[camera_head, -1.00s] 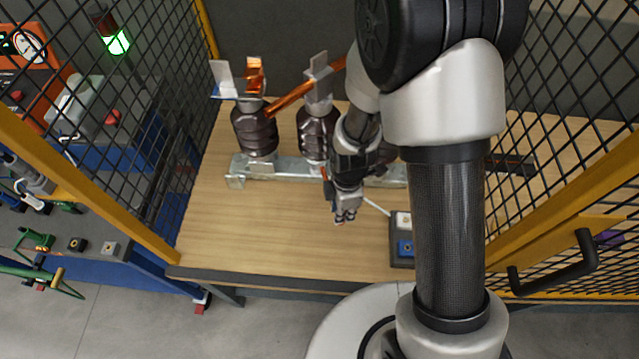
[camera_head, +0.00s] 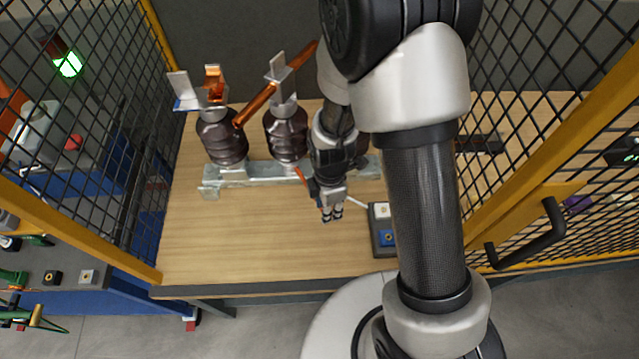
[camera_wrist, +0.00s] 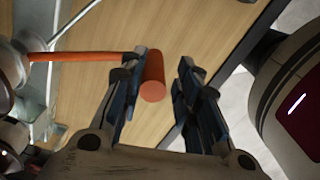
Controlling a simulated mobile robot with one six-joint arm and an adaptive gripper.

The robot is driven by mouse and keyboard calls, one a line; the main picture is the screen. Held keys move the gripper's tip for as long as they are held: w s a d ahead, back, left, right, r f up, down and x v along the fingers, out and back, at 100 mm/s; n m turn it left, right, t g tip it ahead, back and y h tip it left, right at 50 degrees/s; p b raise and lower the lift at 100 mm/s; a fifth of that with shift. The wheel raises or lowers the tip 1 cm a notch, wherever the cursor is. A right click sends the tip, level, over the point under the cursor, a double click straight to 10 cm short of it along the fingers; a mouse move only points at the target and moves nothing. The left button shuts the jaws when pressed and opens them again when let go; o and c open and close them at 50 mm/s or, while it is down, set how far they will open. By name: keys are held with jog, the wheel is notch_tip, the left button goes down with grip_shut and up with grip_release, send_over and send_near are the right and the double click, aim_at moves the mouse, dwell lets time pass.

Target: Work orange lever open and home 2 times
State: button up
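The orange lever (camera_wrist: 85,57) is a thin rod ending in a thicker orange cylindrical handle (camera_wrist: 152,88). In the wrist view the handle stands between the two fingers of my gripper (camera_wrist: 168,70), close to the left finger, with a clear gap to the right finger. My gripper is open. Whether the left finger touches the handle I cannot tell. In the head view my gripper (camera_head: 332,213) is low over the front of the table, and a short piece of orange lever (camera_head: 301,176) shows left of it. The rest is hidden behind my gripper.
Dark ribbed insulators (camera_head: 286,135) stand on a metal rail (camera_head: 232,175), with a copper-orange bar (camera_head: 262,98) sloping above them. A small control box (camera_head: 383,258) sits right of my gripper. Mesh fences flank the wooden table (camera_head: 240,245); its front left is clear.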

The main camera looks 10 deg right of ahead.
jog(key=shift+o, duration=0.4)
jog(key=r, duration=1.2)
jog(key=shift+w+a, duration=0.1)
jog(key=shift+w, duration=0.15)
notch_tip(320, 180, up, 5)
jog(key=n+p, duration=0.3)
jog(key=n, duration=0.3)
notch_tip(320, 180, down, 17)
jog(key=b, duration=0.6)
grip_shut()
jog(key=shift+s, duration=0.1)
